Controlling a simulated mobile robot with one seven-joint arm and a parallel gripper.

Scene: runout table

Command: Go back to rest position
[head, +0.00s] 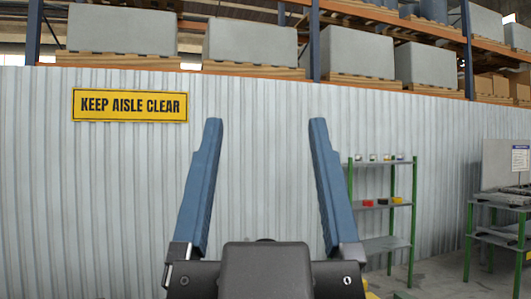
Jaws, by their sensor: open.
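My gripper (265,127) is in the head view, low in the middle, pointing up and away. Its two long blue fingers stand wide apart on a dark grey body. Nothing is between the fingers; only the corrugated wall shows through the gap. No object touches the fingers. The rest of my arm is hidden below the picture edge.
A pale corrugated wall (110,190) with a yellow sign (131,105) fills the background. A green-framed shelf (386,203) with small items stands at right. A grey-topped table (498,237) stands at far right. High racks hold large grey boxes (250,43).

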